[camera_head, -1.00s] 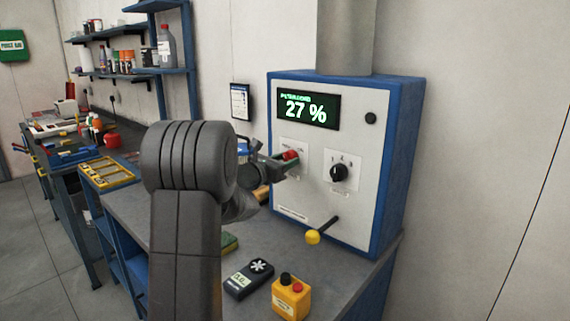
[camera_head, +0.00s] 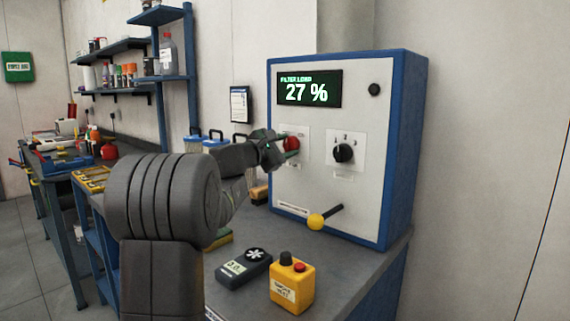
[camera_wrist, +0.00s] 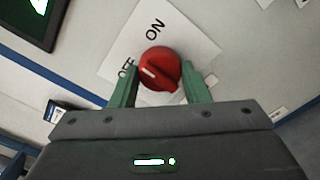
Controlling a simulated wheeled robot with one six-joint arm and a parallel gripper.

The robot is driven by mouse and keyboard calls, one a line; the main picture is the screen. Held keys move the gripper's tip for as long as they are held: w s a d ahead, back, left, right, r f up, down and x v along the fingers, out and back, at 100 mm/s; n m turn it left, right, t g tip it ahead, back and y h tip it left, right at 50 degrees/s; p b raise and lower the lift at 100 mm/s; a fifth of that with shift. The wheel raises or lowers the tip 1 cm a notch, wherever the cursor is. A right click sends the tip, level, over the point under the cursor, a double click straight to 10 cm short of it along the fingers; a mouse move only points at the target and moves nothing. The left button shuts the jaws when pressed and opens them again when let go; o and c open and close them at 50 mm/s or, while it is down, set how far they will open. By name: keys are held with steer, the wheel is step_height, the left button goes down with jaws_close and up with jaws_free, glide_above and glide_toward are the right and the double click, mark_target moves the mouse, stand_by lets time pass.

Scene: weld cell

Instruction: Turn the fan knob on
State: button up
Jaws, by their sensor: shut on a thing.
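The red fan knob (camera_wrist: 159,69) sits on a white plate (camera_wrist: 190,45) marked OFF and ON. Its white mark points left in the wrist view, towards the OFF side. My gripper (camera_wrist: 160,82) is shut on the knob, with one green finger on each side of it. In the head view the red knob (camera_head: 291,143) is on the left part of the white control panel (camera_head: 318,180). My gripper (camera_head: 288,150) reaches it from the left and covers part of its plate.
A display (camera_head: 307,89) reads FILTER LOAD 27 %. A black selector knob (camera_head: 343,153) is right of the red knob. A dark handheld meter (camera_head: 243,264) and a yellow button box (camera_head: 291,285) stand on the bench.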

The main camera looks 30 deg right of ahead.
steer(key=m+b, duration=0.4)
steer(key=b, duration=0.1)
steer(key=shift+f+m, duration=0.3)
steer(key=m+b, duration=0.3)
steer(key=shift+r+m+b, duration=0.15)
steer(key=shift+m+b, duration=0.25)
steer(key=shift+r, duration=0.1)
steer(key=o, duration=1)
steer(key=v, duration=1.4)
steer(key=shift+d, duration=0.1)
steer(key=shift+d, duration=0.1)
